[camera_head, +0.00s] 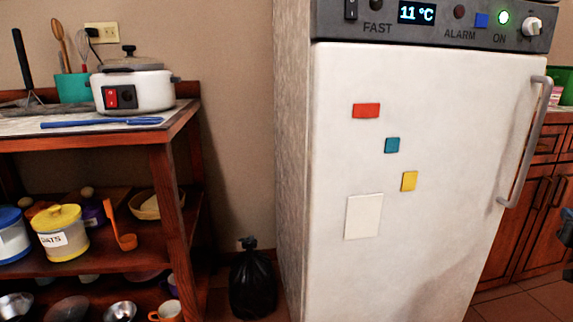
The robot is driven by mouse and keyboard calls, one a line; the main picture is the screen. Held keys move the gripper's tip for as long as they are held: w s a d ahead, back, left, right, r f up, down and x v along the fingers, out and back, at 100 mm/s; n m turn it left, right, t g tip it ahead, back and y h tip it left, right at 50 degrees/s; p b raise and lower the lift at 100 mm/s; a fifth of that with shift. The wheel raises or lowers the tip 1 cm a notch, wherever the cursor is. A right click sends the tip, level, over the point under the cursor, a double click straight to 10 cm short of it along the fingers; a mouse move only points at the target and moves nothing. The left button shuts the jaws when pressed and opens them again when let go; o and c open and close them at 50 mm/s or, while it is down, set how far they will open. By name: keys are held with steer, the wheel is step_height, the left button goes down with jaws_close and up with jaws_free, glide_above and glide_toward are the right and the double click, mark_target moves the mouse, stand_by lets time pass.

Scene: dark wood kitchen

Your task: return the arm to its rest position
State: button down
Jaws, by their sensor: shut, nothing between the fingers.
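My gripper cannot be made out in the head view. Only a small dark piece (567,228) shows at the right edge, cut off by the frame, in front of the dark wood cabinets. It may be part of my arm, but I cannot tell which part. The rest of the arm is outside the picture.
A white fridge (430,240) with a grey handle (530,140) stands shut at centre right. A wooden shelf unit (165,200) at left holds a white cooker (133,90) and several containers. A black bag (253,280) sits on the floor between them. Wooden cabinets (520,215) stand at right.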

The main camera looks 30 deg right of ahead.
steer(key=w+a+f+n+t+y, duration=0.1)
steer(key=w+a+f, duration=0.2)
steer(key=a+f, duration=0.35)
steer(key=w+a+f+y, duration=0.1)
steer(key=w+a+f, duration=0.15)
steer(key=a, duration=0.75)
steer(key=w+a+f+n+t+y, duration=0.1)
steer(key=w+a+f, duration=0.1)
steer(key=a+f, duration=0.5)
steer(key=s+a+n+t+y, duration=0.1)
steer(key=s+a+n+y, duration=0.3)
steer(key=a, duration=1.1)
steer(key=s+a+t+y, duration=0.15)
steer(key=s+a, duration=0.45)
steer(key=a, duration=0.9)
steer(key=s+a+r+n+y, duration=0.55)
steer(key=s+a+r, duration=0.35)
steer(key=s, duration=0.4)
step_height(320, 180, up, 28)
steer(key=a+p, duration=0.1)
steer(key=p, duration=2.7)
steer(key=shift+a+y, duration=0.15)
steer(key=shift+y, duration=0.25)
steer(key=shift+f, duration=0.1)
